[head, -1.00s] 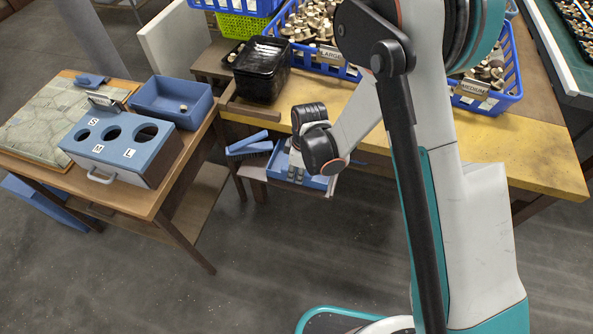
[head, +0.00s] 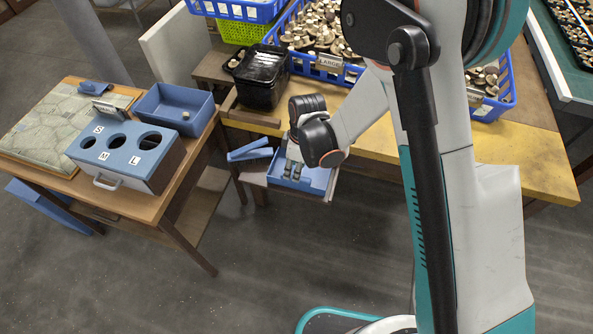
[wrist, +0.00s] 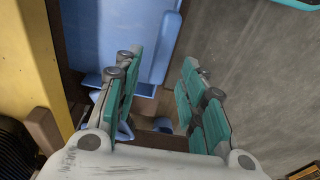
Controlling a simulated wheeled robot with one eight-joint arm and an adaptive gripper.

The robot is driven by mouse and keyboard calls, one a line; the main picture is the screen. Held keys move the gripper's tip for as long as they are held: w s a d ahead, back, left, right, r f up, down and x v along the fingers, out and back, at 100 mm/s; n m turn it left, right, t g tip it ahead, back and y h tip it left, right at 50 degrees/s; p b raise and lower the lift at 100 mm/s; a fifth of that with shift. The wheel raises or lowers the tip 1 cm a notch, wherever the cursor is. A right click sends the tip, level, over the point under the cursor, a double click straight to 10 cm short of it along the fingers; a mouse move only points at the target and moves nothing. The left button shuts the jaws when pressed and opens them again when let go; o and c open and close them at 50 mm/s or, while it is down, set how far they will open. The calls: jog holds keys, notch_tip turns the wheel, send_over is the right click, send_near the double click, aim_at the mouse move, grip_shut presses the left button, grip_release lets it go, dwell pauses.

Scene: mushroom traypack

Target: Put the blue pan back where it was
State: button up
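The blue pan (head: 316,183) is a flat, shallow piece with a raised rim. It lies on a low brown shelf beside the yellow-topped table. It also shows in the wrist view as a broad blue surface (wrist: 115,38). My gripper (head: 291,172) points down over the pan in the head view. In the wrist view my gripper (wrist: 158,75) is open, its teal-padded fingers apart on either side of a gap. The left finger overlaps the pan in that picture; I cannot tell if it touches. The part of the pan behind the fingers is hidden.
A blue brush (head: 250,151) lies just left of the pan. The wooden table (head: 165,215) at left bears a blue-topped sorting box (head: 115,155) and a blue bin (head: 172,108). A black crate (head: 258,90) stands on the yellow table (head: 520,165). Open floor lies in front.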

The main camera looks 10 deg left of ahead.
notch_tip(320, 180, up, 8)
jog(key=d+p, duration=0.1)
jog(key=p, duration=0.1)
jog(key=shift+f, duration=0.15)
dwell(0.4)
